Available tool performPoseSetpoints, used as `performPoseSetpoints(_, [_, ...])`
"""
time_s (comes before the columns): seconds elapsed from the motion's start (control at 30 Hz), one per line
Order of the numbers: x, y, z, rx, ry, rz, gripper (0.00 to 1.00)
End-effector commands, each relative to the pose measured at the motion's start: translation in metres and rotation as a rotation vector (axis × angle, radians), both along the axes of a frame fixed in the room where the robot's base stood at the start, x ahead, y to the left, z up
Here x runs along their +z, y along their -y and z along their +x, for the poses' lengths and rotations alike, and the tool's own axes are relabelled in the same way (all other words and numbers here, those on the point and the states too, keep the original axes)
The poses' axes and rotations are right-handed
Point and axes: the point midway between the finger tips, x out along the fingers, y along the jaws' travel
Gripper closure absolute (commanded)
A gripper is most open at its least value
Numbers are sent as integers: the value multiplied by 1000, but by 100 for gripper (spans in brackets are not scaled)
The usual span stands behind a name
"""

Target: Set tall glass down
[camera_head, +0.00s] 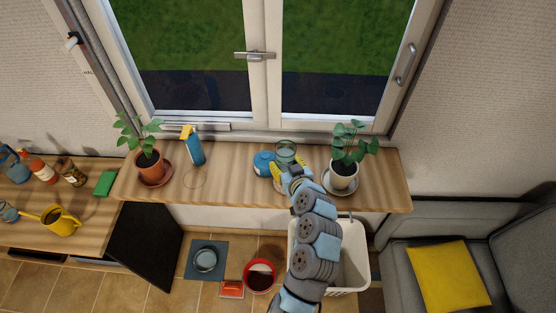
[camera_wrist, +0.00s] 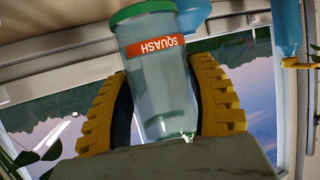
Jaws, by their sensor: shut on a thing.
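The tall glass (camera_head: 286,148) is clear, with a green rim and a red label reading SQUASH. In the head view it is at the middle-right of the wooden window sill (camera_head: 226,180), partly behind my gripper (camera_head: 281,170). In the wrist view the glass (camera_wrist: 158,85) sits between the two yellow fingers of my gripper (camera_wrist: 160,75), which are shut on its sides. It appears upside down in that picture. Whether its base touches the sill cannot be told.
A blue round object (camera_head: 263,162) is close left of the glass. A white-potted plant (camera_head: 343,174) on a saucer stands close right. A blue spray bottle (camera_head: 194,148) and a terracotta-potted plant (camera_head: 150,165) stand farther left. The sill between spray bottle and blue object is clear.

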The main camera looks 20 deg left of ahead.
Motion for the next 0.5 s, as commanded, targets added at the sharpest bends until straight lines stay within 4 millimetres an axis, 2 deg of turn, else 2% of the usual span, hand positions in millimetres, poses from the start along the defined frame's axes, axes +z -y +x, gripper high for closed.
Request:
performPoseSetpoints(0.33, [-11,7,9,-3,2,1,83])
performPoseSetpoints(0.5, [-30,6,8,-1,-4,2,83])
